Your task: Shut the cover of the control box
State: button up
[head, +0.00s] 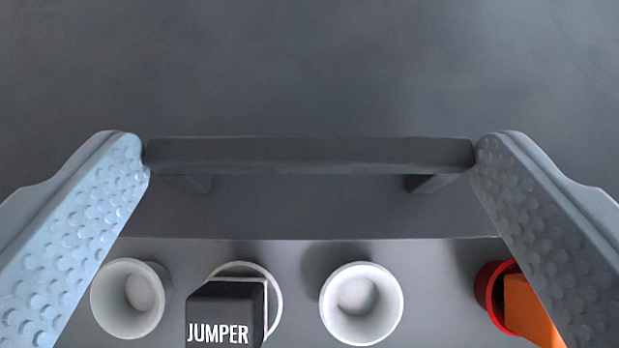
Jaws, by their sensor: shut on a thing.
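A dark grey bar handle (310,156) runs across the middle of the head view, on two short posts. It is fixed to a dark grey panel (310,208) that looks like the cover of the control box. My gripper (310,155) has one finger at each end of the bar, and the fingertips touch its ends, so it is shut on the handle lengthwise. The light grey face of the box (300,255) shows below the cover's edge. How far the cover is open cannot be told from this view.
On the light grey face stand two white round cups (130,298) and (361,303), a black block marked JUMPER (226,315) in a white ring, and a red ring with an orange part (530,310), partly hidden by the right finger. A plain dark grey surface fills the top.

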jog(key=s+r+b, duration=0.2)
jog(key=s+b, duration=0.2)
jog(key=s, duration=0.9)
jog(key=shift+b, duration=0.35)
jog(key=shift+r, duration=0.1)
jog(key=o, duration=1)
jog(key=shift+c, duration=0.2)
jog(key=shift+o, duration=0.7)
jog(key=shift+s+r, duration=0.15)
jog(key=shift+s, duration=0.1)
jog(key=shift+w, duration=0.1)
jog(key=v, duration=1.3)
jog(key=shift+s+r+b, duration=0.2)
jog(key=shift+s+b, duration=0.15)
jog(key=shift+b, duration=0.05)
